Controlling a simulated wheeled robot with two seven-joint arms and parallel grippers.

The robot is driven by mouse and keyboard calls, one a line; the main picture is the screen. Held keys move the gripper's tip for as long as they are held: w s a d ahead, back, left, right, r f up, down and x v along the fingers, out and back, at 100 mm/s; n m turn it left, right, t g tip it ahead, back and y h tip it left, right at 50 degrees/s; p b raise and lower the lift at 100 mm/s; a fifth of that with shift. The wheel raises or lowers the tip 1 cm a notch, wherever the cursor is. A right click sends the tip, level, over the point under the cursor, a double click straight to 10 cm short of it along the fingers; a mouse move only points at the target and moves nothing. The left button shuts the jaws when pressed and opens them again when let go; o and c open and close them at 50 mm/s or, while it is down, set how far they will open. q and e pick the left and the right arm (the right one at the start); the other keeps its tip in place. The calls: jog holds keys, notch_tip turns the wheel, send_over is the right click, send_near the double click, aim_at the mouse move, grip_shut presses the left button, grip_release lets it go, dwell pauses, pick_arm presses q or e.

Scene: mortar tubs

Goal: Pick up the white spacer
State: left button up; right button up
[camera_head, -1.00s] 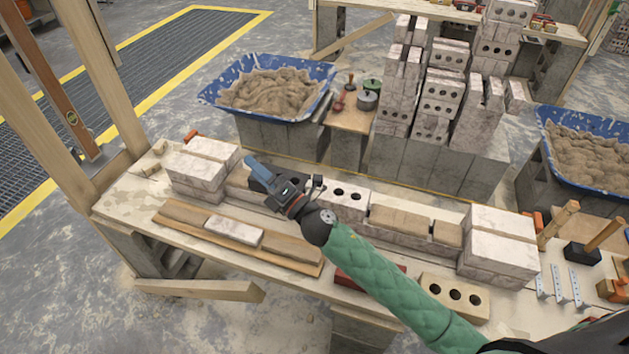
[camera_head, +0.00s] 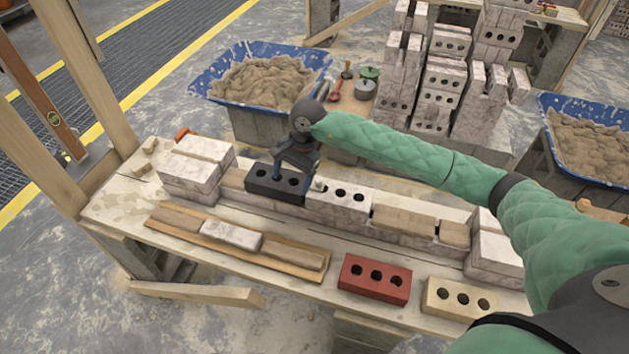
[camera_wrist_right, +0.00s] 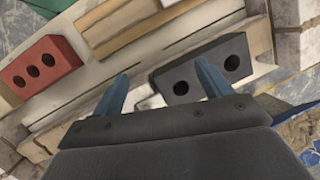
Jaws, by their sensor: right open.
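The spacer is not clearly made out there. My left gripper is not in view.
A wooden board (camera_head: 303,273) holds a flat white block (camera_head: 231,235) between tan ones. A red brick (camera_head: 374,279) and a tan brick (camera_head: 457,298) lie at the bench front. Blue mortar tubs (camera_head: 203,85) and stacked bricks stand behind.

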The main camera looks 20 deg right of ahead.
aim_at(315, 185)
jog(key=w+d+h, duration=0.1)
jog(key=d, duration=0.1)
jog(key=w+d+h, duration=0.1)
jog(key=d, duration=0.2)
jog(key=w+d+h, duration=0.1)
jog(key=d, duration=0.1)
jog(key=shift+w+d+n+h+p, duration=0.3)
jog(key=shift+d+n+p, duration=0.1)
jog(key=shift+f, duration=0.6)
jog(key=f+p, duration=0.3)
jog(key=f, duration=0.1)
jog(key=shift+s+a, duration=0.3)
jog(key=shift+s, duration=0.05)
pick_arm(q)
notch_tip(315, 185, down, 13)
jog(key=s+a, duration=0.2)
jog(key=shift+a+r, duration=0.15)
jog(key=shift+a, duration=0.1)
pick_arm(e)
jog(key=shift+f, duration=0.6)
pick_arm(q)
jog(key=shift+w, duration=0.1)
pick_arm(e)
jog(key=c, duration=1.2)
